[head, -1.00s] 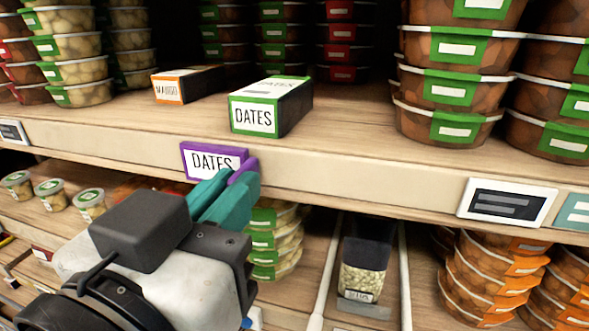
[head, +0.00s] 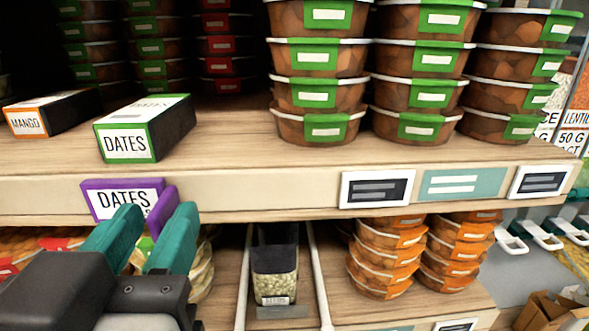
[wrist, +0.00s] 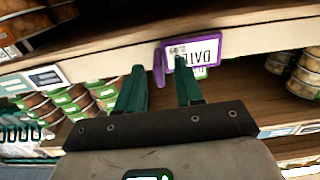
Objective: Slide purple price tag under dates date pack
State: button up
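The purple price tag (head: 88,201) reads DATES and sits on the front edge of the upper shelf. In the head view it shows just below the green and white dates pack (head: 126,145), which stands on that shelf. My gripper (head: 157,210) is open at the tag's right end, its teal fingers apart. In the wrist view the fingertips (wrist: 160,70) stand either side of the tag's purple side tab (wrist: 159,66), with gaps visible. The tag's printed face (wrist: 205,50) shows to the right there. The fingers hide the tag's lower right corner in the head view.
An orange and white mango pack (head: 27,123) stands left of the dates pack. Stacked green-labelled tubs (head: 318,97) stand to the right. Further along the shelf edge are a dark tag (head: 377,189) and a teal tag (head: 463,185). The edge between is bare.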

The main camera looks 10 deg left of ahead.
jog(key=shift+s, duration=0.1)
jog(key=b+v, duration=0.1)
jog(key=v, duration=0.9)
jog(key=shift+s+b, duration=0.3)
